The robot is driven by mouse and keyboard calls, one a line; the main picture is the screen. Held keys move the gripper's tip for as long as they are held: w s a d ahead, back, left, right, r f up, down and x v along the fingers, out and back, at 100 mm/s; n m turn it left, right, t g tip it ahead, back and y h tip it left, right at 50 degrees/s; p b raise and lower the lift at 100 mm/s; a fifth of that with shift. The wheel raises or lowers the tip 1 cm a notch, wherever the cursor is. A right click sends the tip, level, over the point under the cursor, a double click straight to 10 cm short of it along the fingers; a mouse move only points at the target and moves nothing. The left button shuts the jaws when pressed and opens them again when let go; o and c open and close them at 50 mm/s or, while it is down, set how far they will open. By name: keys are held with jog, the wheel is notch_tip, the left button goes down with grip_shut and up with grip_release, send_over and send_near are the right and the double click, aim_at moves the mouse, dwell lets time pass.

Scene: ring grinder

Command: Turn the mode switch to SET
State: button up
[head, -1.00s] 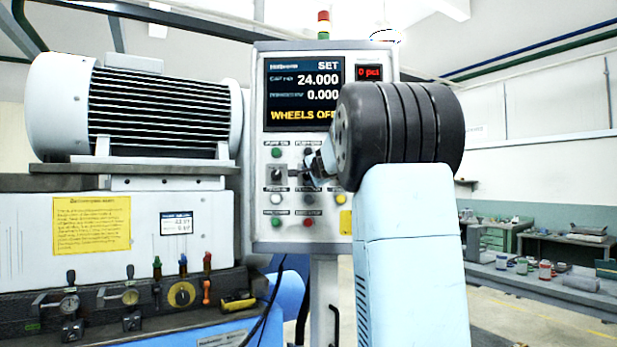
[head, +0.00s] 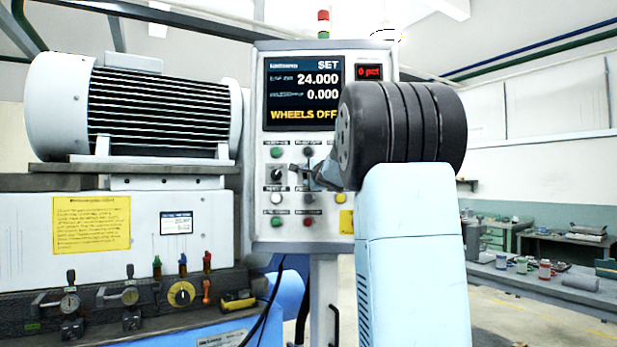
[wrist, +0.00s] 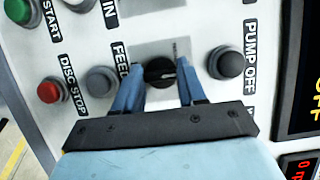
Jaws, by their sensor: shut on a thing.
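The mode switch appears to be the black round knob (wrist: 160,72) between my fingers in the wrist view. The knob's own label is not readable. The panel screen (head: 302,93) reads SET, 24.000, 0.000 and WHEELS OFF.
Beside the knob in the wrist view are the dark PUMP OFF button (wrist: 226,63), a grey button (wrist: 101,80) and the red DISC STOP button (wrist: 50,90). Another black switch (head: 276,174) sits left of my gripper. A large motor (head: 150,110) stands left of the panel.

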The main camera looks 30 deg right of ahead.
jog(key=shift+d+f, duration=0.15)
jog(key=shift+f, duration=0.2)
jog(key=o, duration=0.9)
jog(key=shift+o, duration=0.8)
jog(key=shift+r, duration=0.2)
jog(key=s+a, duration=0.2)
jog(key=s, duration=1.1)
jog(key=shift+s, duration=0.35)
jog(key=shift+a, duration=0.1)
